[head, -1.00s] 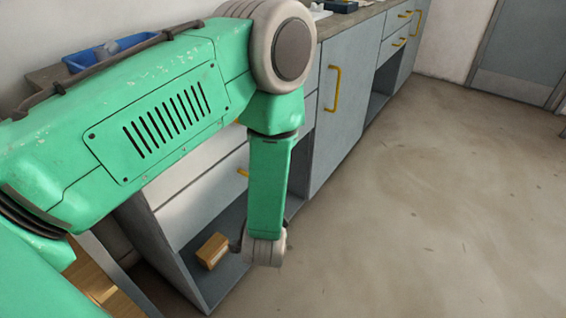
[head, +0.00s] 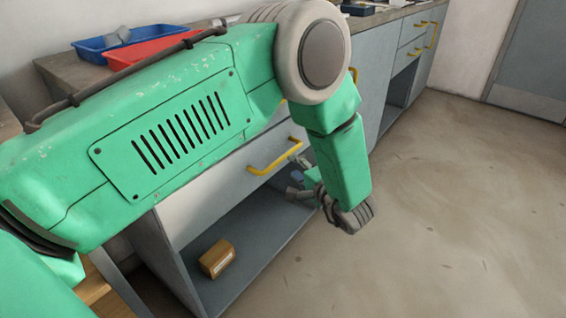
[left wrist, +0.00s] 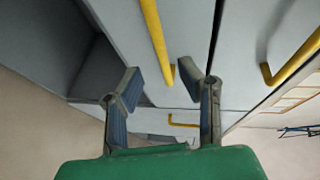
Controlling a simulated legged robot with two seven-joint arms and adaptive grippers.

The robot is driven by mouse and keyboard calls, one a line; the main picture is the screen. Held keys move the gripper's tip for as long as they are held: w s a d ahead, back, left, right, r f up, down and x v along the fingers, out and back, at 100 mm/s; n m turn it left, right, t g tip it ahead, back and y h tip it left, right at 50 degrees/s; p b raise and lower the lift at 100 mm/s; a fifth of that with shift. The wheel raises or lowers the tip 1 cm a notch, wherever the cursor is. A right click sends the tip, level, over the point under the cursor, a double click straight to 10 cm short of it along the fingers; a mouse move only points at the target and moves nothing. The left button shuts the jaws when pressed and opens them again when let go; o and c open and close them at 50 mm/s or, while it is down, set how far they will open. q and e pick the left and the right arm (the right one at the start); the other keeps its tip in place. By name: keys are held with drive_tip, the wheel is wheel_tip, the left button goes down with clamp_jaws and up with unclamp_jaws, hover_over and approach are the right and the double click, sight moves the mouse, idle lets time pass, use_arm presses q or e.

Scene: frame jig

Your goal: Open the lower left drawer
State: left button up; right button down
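The lower left drawer (head: 225,185) has a grey front with a yellow bar handle (head: 275,157) and looks shut. My own arm hides much of the drawer front and whatever is above it. My left gripper (head: 297,178) is just right of and below that handle, partly hidden by my wrist. In the left wrist view, its two fingers (left wrist: 162,82) are spread with nothing gripped. A yellow handle (left wrist: 154,35) runs down to an end beyond the fingertips, between them in the picture. I cannot tell whether they touch it. My right gripper is not in view.
An open shelf below the drawer holds a brown box (head: 217,258). A blue tray (head: 118,45) and a red tray (head: 150,50) stand on the counter. More grey cabinets (head: 385,80) with yellow handles continue to the back right. The floor (head: 450,220) at right is clear.

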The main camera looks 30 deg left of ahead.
sight(284, 155)
use_arm(q)
drive_tip(key=b+x, duration=0.2)
drive_tip(key=x, duration=0.4)
drive_tip(key=shift+w+a, duration=0.3)
drive_tip(key=shift+a, duration=0.2)
drive_tip(key=shift+d, duration=0.1)
clamp_jaws()
